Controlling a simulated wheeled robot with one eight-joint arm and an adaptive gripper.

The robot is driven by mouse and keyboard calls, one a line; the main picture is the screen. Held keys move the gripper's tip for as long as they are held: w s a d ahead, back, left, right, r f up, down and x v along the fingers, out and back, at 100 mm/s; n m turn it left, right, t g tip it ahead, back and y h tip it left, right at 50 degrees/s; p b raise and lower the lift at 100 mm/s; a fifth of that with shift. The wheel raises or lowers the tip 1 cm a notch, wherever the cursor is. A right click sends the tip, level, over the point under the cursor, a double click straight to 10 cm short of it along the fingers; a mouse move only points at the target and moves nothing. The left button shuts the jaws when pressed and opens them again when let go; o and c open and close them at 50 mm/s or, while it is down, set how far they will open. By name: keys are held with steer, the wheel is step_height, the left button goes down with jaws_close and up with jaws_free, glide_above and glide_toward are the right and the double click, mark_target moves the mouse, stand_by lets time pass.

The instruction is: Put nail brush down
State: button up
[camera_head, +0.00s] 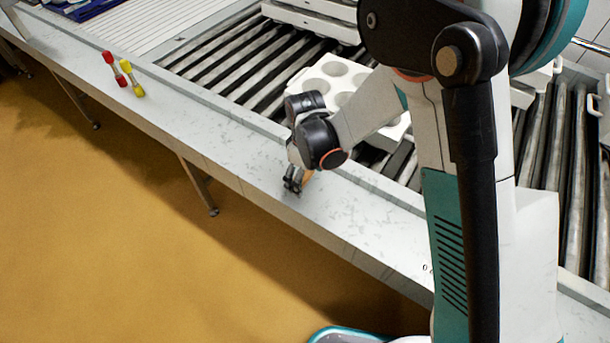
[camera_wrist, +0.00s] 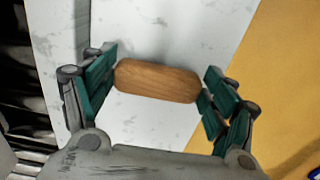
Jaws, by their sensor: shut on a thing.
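The nail brush (camera_wrist: 157,81) shows in the wrist view as a rounded wooden block, seen from its back. Its bristles are hidden. My gripper (camera_wrist: 162,76) is shut on it, with the teal finger pads at its two ends. In the head view my gripper (camera_head: 294,181) is low over the pale marbled ledge, and a small brown bit of the brush (camera_head: 308,176) shows beside it. I cannot tell whether the brush touches the ledge (camera_head: 237,166).
A white mould block (camera_head: 336,70) with round hollows sits on the roller conveyor (camera_head: 250,68) behind my gripper. The ledge between is clear. Its front edge drops to a yellow floor (camera_head: 120,220).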

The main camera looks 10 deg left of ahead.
mark_target(306, 178)
steer(key=o, duration=1)
step_height(306, 178, up, 12)
steer(key=p, duration=0.5)
steer(key=shift+r, duration=0.1)
